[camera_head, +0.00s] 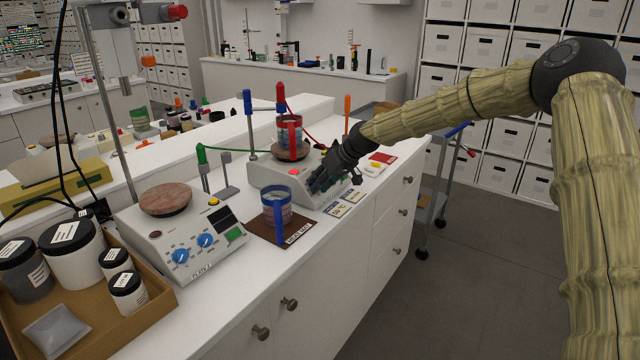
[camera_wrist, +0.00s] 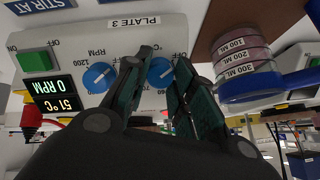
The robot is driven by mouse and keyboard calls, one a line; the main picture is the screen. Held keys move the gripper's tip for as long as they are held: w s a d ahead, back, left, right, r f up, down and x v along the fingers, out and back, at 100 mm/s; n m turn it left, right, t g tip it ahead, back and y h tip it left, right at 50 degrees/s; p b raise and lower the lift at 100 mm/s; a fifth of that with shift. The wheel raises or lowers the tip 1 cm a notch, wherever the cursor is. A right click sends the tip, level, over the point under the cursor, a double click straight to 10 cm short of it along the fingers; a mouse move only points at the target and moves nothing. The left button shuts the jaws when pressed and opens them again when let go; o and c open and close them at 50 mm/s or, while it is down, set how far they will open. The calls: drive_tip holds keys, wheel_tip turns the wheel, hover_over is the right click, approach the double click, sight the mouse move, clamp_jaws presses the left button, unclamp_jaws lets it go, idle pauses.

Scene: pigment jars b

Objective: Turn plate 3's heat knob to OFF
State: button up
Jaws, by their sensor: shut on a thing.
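The white plate 3 unit (camera_head: 262,176) stands on the bench, with a red-banded beaker (camera_head: 290,130) on its round top. Its front panel (camera_wrist: 190,40) fills the upper wrist view, with a "PLATE 3" label. The blue heat knob (camera_wrist: 160,72), marked °C, is between the dark fingers of my gripper (camera_wrist: 163,60), which is shut on it. My gripper (camera_head: 330,176) reaches the panel's right part in the head view and hides the knob there. The knob's pointer is not clear. The blue RPM knob (camera_wrist: 98,77) is beside the fingers, and the display (camera_wrist: 52,95) reads 0 RPM.
A blue-handled beaker (camera_head: 275,212) stands on a brown mat (camera_head: 305,233) in front of plate 3; it also shows close by in the wrist view (camera_wrist: 250,84). Another hotplate (camera_head: 170,245) and a tray of jars (camera_head: 160,297) stand left. Small cards (camera_head: 355,197) lie right.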

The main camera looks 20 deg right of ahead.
drive_tip(key=shift+s+f, duration=0.1)
drive_tip(key=shift+f, duration=0.05)
drive_tip(key=o, duration=1.1)
drive_tip(key=shift+d, duration=0.1)
drive_tip(key=shift+c, duration=0.2)
drive_tip(key=shift+r, duration=0.2)
drive_tip(key=v, duration=1.1)
drive_tip(key=shift+s+d+r, duration=0.2)
drive_tip(key=shift+d+r, duration=0.05)
drive_tip(key=shift+d, duration=0.1)
